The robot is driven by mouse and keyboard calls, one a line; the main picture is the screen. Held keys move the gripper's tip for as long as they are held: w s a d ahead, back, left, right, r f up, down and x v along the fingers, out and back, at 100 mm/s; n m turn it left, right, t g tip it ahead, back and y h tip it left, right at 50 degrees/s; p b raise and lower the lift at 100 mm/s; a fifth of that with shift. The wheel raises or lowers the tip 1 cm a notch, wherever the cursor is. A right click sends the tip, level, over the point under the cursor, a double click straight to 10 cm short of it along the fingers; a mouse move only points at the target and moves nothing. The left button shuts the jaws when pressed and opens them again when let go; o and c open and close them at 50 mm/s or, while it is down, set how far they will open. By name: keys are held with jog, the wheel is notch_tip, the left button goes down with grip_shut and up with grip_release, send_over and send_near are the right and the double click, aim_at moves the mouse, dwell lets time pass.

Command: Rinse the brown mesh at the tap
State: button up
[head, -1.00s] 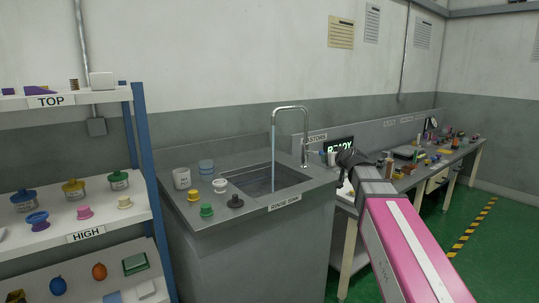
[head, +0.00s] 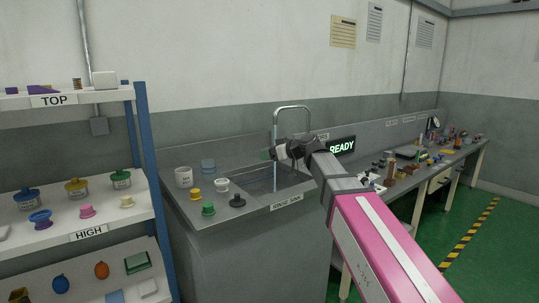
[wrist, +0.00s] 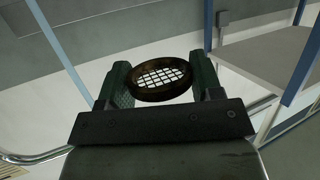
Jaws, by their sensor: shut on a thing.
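The brown mesh (wrist: 163,78), a dark brown ring with a pale grid showing through it, is held between the green fingers of my gripper (wrist: 163,82) in the wrist view. In the head view my gripper (head: 267,154) is over the sink basin (head: 258,184), close to the water stream; the mesh is too small to make out there. The tap (head: 292,107) arches over the basin, with a thin blue water stream (head: 275,135) falling from it. The stream (wrist: 58,45) also shows left of the mesh in the wrist view, apart from it in the picture.
Several small knobs and cups, including a white jar (head: 184,177) and a black knob (head: 237,200), stand on the counter left of the basin. A shelf rack (head: 140,130) is at left. A cluttered bench (head: 460,150) runs to the right. A READY display (head: 342,146) is behind my arm.

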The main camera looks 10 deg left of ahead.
jog(key=w+f, duration=0.2)
jog(key=w, duration=1.1)
jog(key=shift+d+f, duration=0.25)
jog(key=shift+s+d, duration=0.1)
jog(key=shift+d, duration=0.05)
dwell(0.7)
jog(key=shift+d, duration=0.45)
jog(key=shift+a, duration=0.15)
jog(key=shift+a, duration=0.45)
jog(key=shift+d, duration=0.25)
